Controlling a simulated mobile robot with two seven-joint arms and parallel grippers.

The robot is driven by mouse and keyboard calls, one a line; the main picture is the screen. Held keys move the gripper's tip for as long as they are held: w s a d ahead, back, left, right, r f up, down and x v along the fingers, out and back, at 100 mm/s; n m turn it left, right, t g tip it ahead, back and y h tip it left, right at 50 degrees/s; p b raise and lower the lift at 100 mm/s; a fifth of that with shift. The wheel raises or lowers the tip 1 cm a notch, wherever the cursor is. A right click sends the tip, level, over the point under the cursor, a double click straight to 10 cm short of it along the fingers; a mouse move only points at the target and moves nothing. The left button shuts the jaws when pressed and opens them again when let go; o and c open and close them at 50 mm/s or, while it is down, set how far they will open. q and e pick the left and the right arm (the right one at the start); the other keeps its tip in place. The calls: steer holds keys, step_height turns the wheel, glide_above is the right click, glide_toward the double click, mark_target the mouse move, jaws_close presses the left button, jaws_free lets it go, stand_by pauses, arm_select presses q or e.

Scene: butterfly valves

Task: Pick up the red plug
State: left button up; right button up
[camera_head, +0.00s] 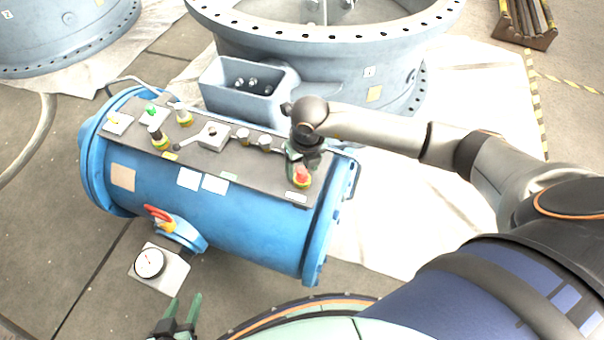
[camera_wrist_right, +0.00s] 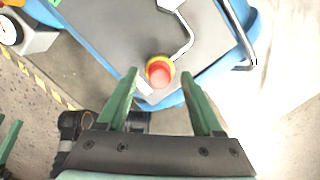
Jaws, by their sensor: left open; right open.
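The red plug (camera_head: 302,176) looks like a round red knob in a yellow collar. It sits at the right end of the dark panel (camera_head: 225,160) on top of the blue cylinder (camera_head: 255,222). In the right wrist view the red plug (camera_wrist_right: 159,72) shows between the fingertips, with no finger seen touching it. My right gripper (camera_head: 300,158) is above that end of the panel, pointing down. Its two green fingers (camera_wrist_right: 159,75) are apart and empty. My left gripper (camera_head: 183,308) is open and empty at the bottom, below the gauge.
The panel also carries a green knob (camera_head: 150,109), yellow-collared knobs and a bent metal lever (camera_wrist_right: 185,35). A red handle (camera_head: 158,213) is on the cylinder's front, above a round gauge (camera_head: 150,263). A large grey flanged valve (camera_head: 325,50) stands behind. White sheet lies to the right.

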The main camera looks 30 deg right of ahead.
steer(key=shift+f, duration=0.1)
jaws_close()
stand_by(0.5)
